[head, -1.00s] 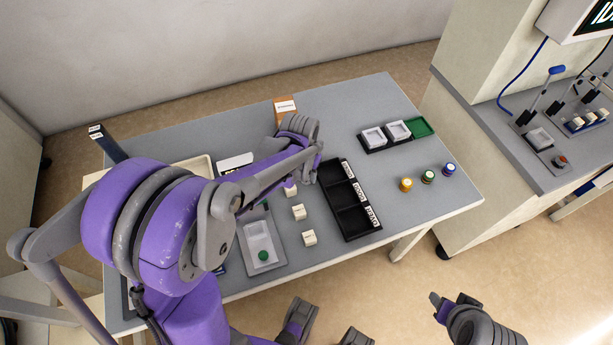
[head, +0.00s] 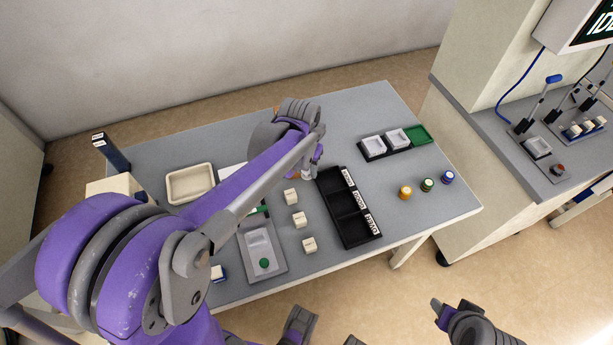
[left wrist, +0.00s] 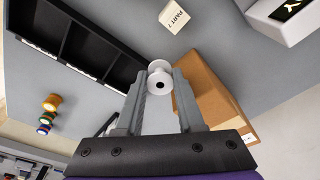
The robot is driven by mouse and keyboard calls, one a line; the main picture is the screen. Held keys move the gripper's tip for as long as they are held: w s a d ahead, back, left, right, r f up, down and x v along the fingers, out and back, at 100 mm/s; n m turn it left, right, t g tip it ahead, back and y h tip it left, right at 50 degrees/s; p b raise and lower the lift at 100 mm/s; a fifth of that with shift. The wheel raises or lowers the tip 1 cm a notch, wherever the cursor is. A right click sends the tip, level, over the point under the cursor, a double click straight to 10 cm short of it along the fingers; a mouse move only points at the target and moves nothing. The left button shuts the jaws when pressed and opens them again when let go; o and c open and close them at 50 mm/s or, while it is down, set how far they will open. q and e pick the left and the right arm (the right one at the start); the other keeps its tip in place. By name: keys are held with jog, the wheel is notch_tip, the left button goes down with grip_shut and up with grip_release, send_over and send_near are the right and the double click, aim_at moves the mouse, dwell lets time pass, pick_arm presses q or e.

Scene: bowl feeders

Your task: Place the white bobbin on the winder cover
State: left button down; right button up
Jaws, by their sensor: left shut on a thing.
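The white bobbin (left wrist: 159,80) is a small flanged spool with a dark centre hole. It sits between the two fingertips of my left gripper (left wrist: 157,92), which is shut on it. In the head view my left gripper (head: 308,168) is over the back middle of the grey table, left of the black tray, and the bobbin is mostly hidden there. I cannot tell which thing is the winder cover. Part of my right arm (head: 470,322) shows at the bottom right, off the table; its jaws are not clear.
A black compartment tray (head: 347,208) lies right of several labelled cream blocks (head: 299,220). A grey fixture with a green button (head: 264,263) is at the front. Coloured spools (head: 427,185) stand at the right. An orange-brown box (left wrist: 203,92) is close beside the gripper.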

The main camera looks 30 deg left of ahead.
aim_at(306, 169)
pick_arm(q)
notch_tip(306, 169, up, 11)
jog(key=p, duration=0.1)
jog(key=shift+m, duration=0.5)
jog(key=w+d+f+p, duration=0.1)
jog(key=w+d+f, duration=0.1)
jog(key=f, duration=0.2)
jog(key=w+d+f+p, duration=0.2)
jog(key=f, duration=0.2)
jog(key=w+d+f+p, duration=0.2)
jog(key=f, duration=0.3)
jog(key=shift+w+d, duration=0.15)
jog(key=shift+d, duration=0.2)
jog(key=shift+d+f, duration=0.1)
jog(key=shift+f, duration=0.15)
jog(key=shift+s, duration=0.2)
